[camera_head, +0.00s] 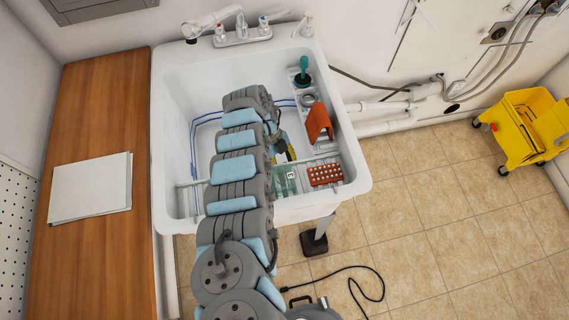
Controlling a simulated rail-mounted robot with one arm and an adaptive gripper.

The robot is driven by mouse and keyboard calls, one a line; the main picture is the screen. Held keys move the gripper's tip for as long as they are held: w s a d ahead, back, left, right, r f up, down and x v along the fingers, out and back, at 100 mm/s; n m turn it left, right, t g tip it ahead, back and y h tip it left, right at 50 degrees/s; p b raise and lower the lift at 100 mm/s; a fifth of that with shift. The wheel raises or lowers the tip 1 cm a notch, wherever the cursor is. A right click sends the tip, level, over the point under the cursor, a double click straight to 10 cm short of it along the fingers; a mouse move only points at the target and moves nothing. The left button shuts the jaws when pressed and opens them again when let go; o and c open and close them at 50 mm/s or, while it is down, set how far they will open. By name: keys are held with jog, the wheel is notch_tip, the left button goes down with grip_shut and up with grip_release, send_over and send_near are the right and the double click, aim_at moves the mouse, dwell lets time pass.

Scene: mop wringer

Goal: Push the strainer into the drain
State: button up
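My arm reaches over the white sink (170,105), and its end points down into the basin. My gripper (285,152) shows only in part beside the arm, with dark and yellow parts; its fingertips are too small and covered to tell open from shut. I cannot make out the drain; my arm covers much of the basin floor. A small grey round piece (308,100) sits on the ledge at the right side of the sink, and I cannot tell whether it is the strainer. No other strainer is clear to see.
On the right ledge are a teal-handled tool (303,70) and an orange folded piece (318,121). A red dotted block (325,174) and a green piece (285,181) lie at the front. A faucet (241,32) stands behind. A wooden counter (98,105) adjoins left; a yellow mop bucket (525,125) stands right.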

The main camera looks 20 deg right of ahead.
jog(key=v, duration=1.2)
